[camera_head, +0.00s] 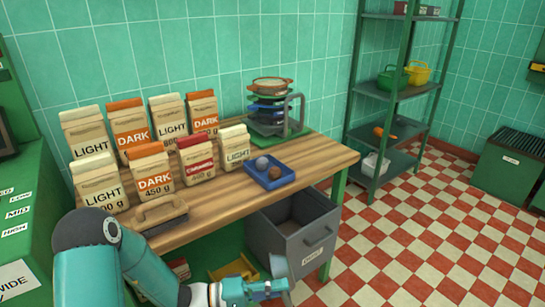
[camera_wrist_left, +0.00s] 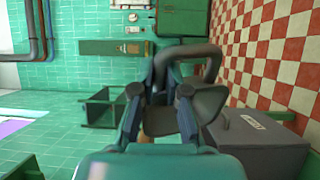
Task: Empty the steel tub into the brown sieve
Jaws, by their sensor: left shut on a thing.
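I cannot see inside the tub. The brown sieve (camera_head: 270,84) sits on top of a stack of coloured sieves at the back right of the bench, well above and away from the gripper. My right gripper is not in view.
A grey drawer (camera_head: 270,235) hangs open under the wooden bench (camera_head: 325,160). Two rows of coffee bags (camera_head: 155,175), a brush (camera_head: 160,214) and a blue tray (camera_head: 285,178) with two balls occupy the bench. A green shelf (camera_head: 390,90) stands right. The checkered floor is clear.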

